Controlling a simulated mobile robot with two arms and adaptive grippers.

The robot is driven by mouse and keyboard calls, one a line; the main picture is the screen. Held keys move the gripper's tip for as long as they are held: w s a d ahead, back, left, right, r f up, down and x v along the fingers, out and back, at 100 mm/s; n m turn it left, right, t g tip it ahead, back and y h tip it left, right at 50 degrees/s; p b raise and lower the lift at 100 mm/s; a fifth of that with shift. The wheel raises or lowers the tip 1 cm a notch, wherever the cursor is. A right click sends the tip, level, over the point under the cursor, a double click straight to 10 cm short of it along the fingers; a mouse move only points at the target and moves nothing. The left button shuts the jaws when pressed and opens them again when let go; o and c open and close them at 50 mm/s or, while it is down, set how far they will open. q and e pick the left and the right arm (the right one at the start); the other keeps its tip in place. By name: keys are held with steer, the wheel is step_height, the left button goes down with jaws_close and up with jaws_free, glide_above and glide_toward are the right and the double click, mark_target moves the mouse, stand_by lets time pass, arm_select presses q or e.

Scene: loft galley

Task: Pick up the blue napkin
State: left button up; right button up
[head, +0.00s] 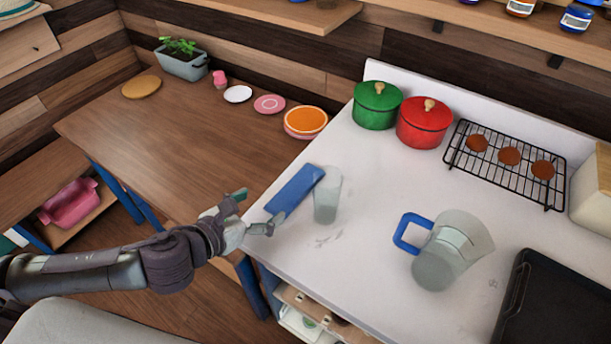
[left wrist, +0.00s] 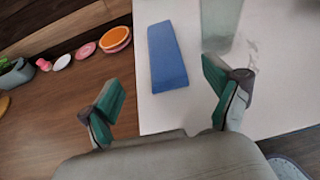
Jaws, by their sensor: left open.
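The blue napkin (head: 294,189) lies flat as a folded rectangle near the left edge of the white counter. In the left wrist view the napkin (left wrist: 167,55) is ahead of the fingertips, between their lines. My left gripper (head: 254,210) is open and empty at the counter's left edge, just short of the napkin. Its two green-padded fingers (left wrist: 163,85) are spread wide in the left wrist view. A clear glass (head: 327,195) stands just right of the napkin. My right gripper is not in view.
A clear pitcher with a blue handle (head: 452,249) stands on the white counter (head: 365,277). Green (head: 376,106) and red (head: 424,122) pots and a cooling rack (head: 507,165) are behind. A lower wooden table (head: 190,135) with stacked plates (head: 306,121) is left.

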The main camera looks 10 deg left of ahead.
arm_select(q)
steer(key=p, duration=0.1)
glide_toward(296, 184)
steer(key=x, duration=0.4)
steer(key=shift+s+f, duration=0.1)
steer(key=shift+w+d+f, duration=0.15)
steer(key=shift+w+f, duration=0.05)
steer(key=shift+w, duration=0.3)
steer(key=p+x, duration=0.1)
steer(key=x, duration=0.3)
steer(key=shift+w+d+f+p, duration=0.1)
steer(key=shift+w+d+p, duration=0.1)
steer(key=shift+w+p, duration=0.1)
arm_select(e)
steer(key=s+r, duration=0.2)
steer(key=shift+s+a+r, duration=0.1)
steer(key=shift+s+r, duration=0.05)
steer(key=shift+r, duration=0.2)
arm_select(q)
steer(key=shift+s, duration=0.1)
steer(key=c, duration=1.2)
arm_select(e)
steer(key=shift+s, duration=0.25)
